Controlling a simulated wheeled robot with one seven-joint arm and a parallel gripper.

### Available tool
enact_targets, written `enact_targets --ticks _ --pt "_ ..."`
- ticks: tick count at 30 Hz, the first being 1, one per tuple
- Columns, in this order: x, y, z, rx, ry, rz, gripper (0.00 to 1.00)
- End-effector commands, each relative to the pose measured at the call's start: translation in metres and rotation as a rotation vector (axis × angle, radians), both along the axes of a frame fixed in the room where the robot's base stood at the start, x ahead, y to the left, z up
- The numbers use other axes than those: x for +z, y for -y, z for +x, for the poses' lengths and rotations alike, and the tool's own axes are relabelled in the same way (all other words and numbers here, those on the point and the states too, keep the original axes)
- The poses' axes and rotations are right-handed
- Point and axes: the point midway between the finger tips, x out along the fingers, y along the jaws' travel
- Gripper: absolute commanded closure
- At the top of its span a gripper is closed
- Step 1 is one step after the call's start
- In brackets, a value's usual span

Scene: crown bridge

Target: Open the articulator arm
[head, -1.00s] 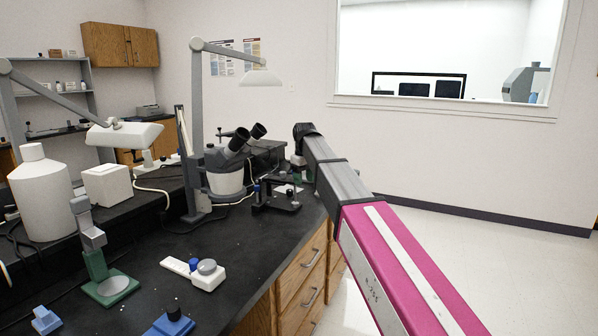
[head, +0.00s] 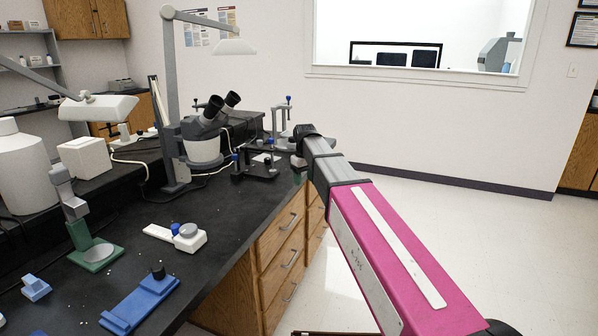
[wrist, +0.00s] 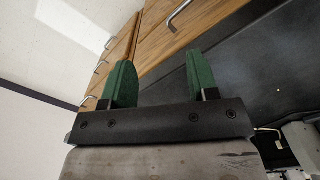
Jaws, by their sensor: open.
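A dark articulator-like device (head: 257,165) with a blue knob stands near the far end of the black bench in the head view. A second, grey device with a blue-topped post (head: 282,125) stands behind it, partly hidden by my arm. I cannot tell for sure which one is the articulator. My gripper (wrist: 160,78) has two green fingers spread apart with nothing between them. In the head view it is mostly hidden behind my wrist, near the bench edge to the right of the dark device. The wrist view shows neither device clearly.
The black bench (head: 130,235) runs along the left, with wooden drawers (head: 283,240) below its edge. A microscope (head: 203,140) stands left of the dark device. A blue tool (head: 143,300) and a white one (head: 180,235) lie nearer. The floor at right is clear.

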Motion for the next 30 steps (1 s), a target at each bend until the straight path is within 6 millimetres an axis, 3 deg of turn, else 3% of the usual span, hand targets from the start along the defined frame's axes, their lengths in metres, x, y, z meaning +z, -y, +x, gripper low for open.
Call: enact_targets --ticks 18,23,30 --pt "-0.015 0.011 -0.007 -0.025 -0.001 -0.001 0.46" --pt "-0.055 0.044 -0.03 -0.1 -0.004 -0.001 0.46" --pt "-0.138 0.114 -0.088 -0.284 -0.003 -0.001 0.46"
